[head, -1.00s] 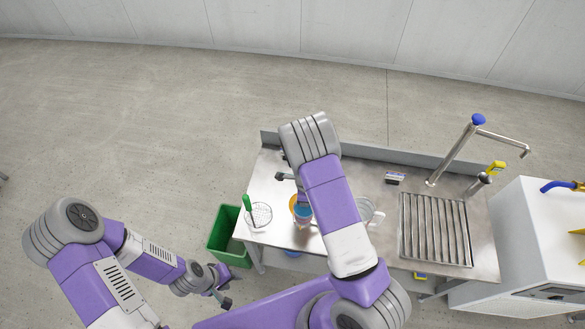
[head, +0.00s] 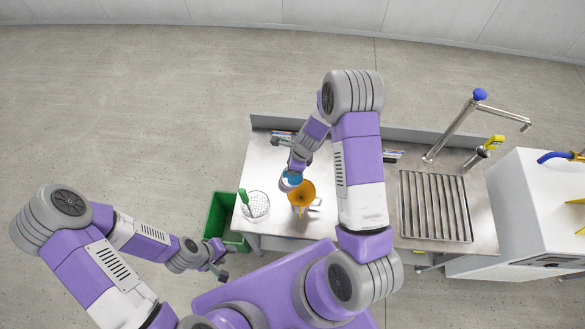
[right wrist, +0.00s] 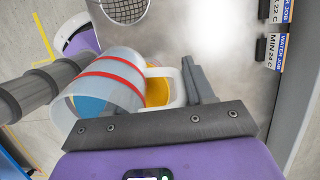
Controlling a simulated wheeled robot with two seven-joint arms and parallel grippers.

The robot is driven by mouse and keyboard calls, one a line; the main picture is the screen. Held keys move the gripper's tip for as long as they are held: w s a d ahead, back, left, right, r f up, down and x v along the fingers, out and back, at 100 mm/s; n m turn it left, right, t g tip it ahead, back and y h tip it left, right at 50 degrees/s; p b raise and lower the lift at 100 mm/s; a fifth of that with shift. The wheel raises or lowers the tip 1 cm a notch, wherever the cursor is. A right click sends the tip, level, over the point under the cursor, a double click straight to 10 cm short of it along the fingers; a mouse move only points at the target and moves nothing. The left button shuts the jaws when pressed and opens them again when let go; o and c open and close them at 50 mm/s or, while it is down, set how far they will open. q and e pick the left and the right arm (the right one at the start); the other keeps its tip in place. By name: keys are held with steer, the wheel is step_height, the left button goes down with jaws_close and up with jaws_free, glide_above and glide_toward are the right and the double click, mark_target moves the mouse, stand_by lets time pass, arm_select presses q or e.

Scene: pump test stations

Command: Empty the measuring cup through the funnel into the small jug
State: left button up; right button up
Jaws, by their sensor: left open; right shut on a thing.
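My right gripper (head: 290,168) is shut on the measuring cup (head: 291,181), which holds blue liquid. The right wrist view shows the cup (right wrist: 118,82) as clear, with red bands and a pale handle; it looks tilted, with blue at its lower left end. The orange funnel (head: 302,193) stands just right of and in front of the cup in the head view, and partly shows behind it in the wrist view (right wrist: 158,90). The small jug (head: 317,203) is mostly hidden under the funnel. My left gripper (head: 219,262) is open and empty, off the bench's front left.
A strainer (head: 258,206) with a green handle lies on the steel bench (head: 275,226) left of the funnel. A green bin (head: 221,216) stands on the floor at left. A ribbed drainer (head: 434,208) and tap (head: 454,127) are at right. My right arm hides the bench middle.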

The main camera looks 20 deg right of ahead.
steer(key=shift+w+a+f+t+y+b, duration=0.1)
steer(key=shift+t+y+b, duration=1.3)
steer(key=shift+b, duration=3.6)
steer(key=shift+w+a+t+y+b, duration=0.1)
steer(key=shift+t+y+b, duration=0.55)
steer(key=shift+y+b, duration=2.85)
steer(key=shift+w+a+f+t+y+b, duration=0.15)
steer(key=shift+t+b, duration=0.9)
steer(key=shift+b, duration=5.45)
steer(key=shift+s+d+r+t+y+b, duration=0.2)
steer(key=shift+r+t+y+b, duration=0.25)
steer(key=shift+y+b, duration=0.3)
steer(key=shift+s+d+r+t+y+b, duration=0.1)
steer(key=shift+d+r+t+y+b, duration=0.2)
steer(key=shift+t+y+b, duration=0.35)
steer(key=shift+s+r+y, duration=0.1)
steer(key=shift+r+y, duration=0.3)
steer(key=shift+y, duration=0.05)
